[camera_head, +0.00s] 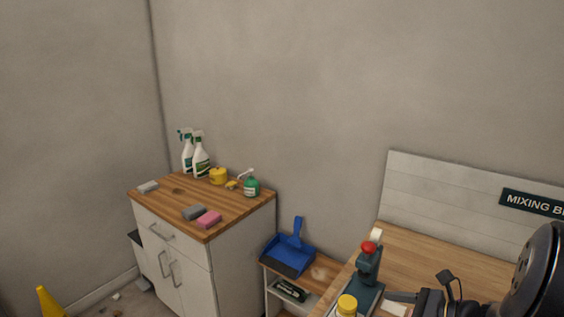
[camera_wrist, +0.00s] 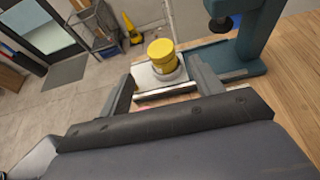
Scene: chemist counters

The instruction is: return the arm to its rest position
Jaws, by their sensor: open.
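My gripper (camera_wrist: 163,74) is open, with its two fingers spread in the wrist view. A jar with a yellow lid (camera_wrist: 161,50) shows between and beyond the fingertips, standing on a small pale plate or scale (camera_wrist: 146,79). I cannot tell how far the fingers are from it. In the head view my gripper (camera_head: 402,297) reaches in at the lower right, low over the wooden counter (camera_head: 440,265). The yellow-lidded jar (camera_head: 346,304) is to its left, cut off by the bottom edge. My dark arm covers the lower right corner.
A teal press-like stand with a red knob (camera_head: 369,262) rises close to my gripper. A blue dustpan (camera_head: 289,254) lies on a low shelf. A white cabinet (camera_head: 235,255) holds spray bottles and sponges. The wall above is clear.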

